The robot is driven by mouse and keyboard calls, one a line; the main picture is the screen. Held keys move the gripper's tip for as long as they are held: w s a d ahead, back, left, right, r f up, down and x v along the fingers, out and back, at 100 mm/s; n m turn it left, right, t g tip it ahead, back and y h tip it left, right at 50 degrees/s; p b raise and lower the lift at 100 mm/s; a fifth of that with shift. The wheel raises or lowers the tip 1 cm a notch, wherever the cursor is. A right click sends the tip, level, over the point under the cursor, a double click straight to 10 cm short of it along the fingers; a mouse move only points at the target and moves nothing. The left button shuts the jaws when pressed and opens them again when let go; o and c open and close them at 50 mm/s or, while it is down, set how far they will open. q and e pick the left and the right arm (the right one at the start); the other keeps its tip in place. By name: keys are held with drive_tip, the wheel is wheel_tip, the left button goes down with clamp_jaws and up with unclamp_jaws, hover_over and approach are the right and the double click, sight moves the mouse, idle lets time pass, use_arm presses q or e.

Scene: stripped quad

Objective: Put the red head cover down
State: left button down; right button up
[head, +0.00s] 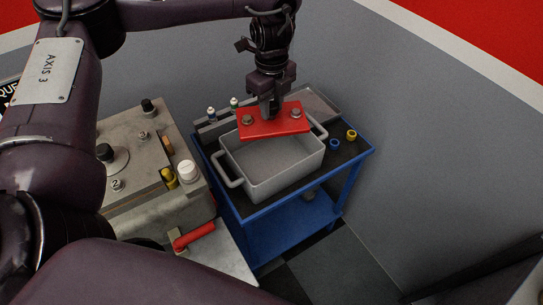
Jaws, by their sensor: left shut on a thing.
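The red head cover (262,125) is a flat red plate with a grey bolt head near each end. My left gripper (271,108) comes down from above and is shut on the middle of the cover. The cover is held over the far side of a grey open bin (262,189) with a handle at each end. The part of the bin that shows inside looks empty; its far side is hidden behind the cover. My right gripper is not in view.
The bin stands on a blue cart (257,215) with a dark top. A blue ring (335,144) and a yellow ring (351,134) lie right of it. Small bottles (234,103) stand behind. A grey machine (145,165) with knobs and a red handle (194,236) is at left.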

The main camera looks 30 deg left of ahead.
sight(271, 118)
use_arm(q)
drive_tip(key=shift+w+f+b, duration=0.1)
drive_tip(key=shift+f+b, duration=2.35)
drive_tip(key=shift+f, duration=6.1)
drive_tip(key=shift+f, duration=0.1)
drive_tip(key=c, duration=1.1)
unclamp_jaws()
wheel_tip(271, 118, up, 11)
drive_tip(key=p, duration=0.3)
drive_tip(key=shift+r+p, duration=0.2)
drive_tip(key=shift+p, duration=0.2)
drive_tip(key=shift+r, duration=0.45)
